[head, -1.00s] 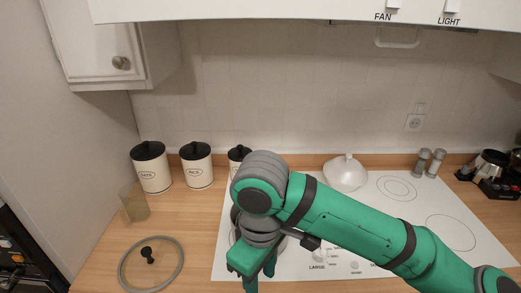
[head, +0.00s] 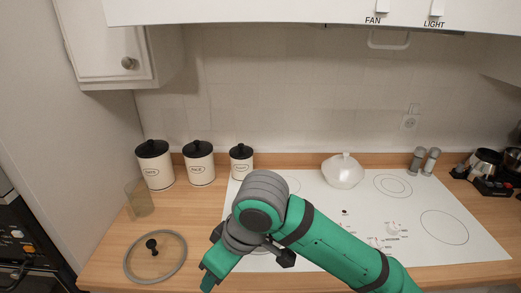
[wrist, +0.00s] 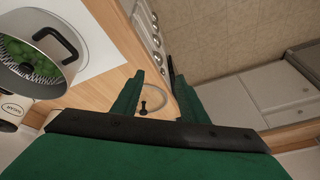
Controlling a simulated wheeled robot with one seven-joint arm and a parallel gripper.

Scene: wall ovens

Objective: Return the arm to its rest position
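My gripper (wrist: 155,72) shows in the wrist view with its two green fingers apart and nothing held between them. In the head view my green arm reaches in from the bottom right, bent at a grey joint. The wrist end points down and left at the front edge of the counter, and the fingertips are not clearly seen there. The glass lid (head: 135,268) with a black knob lies on the counter to the left of the wrist. The lid's knob (wrist: 143,106) shows beyond the fingers in the wrist view.
A metal pot (wrist: 68,70) with green contents is left in the wrist view. The white cooktop (head: 375,215) carries a white lidded dish (head: 343,172). Several canisters (head: 199,165) and a clear glass (head: 140,198) stand at the left.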

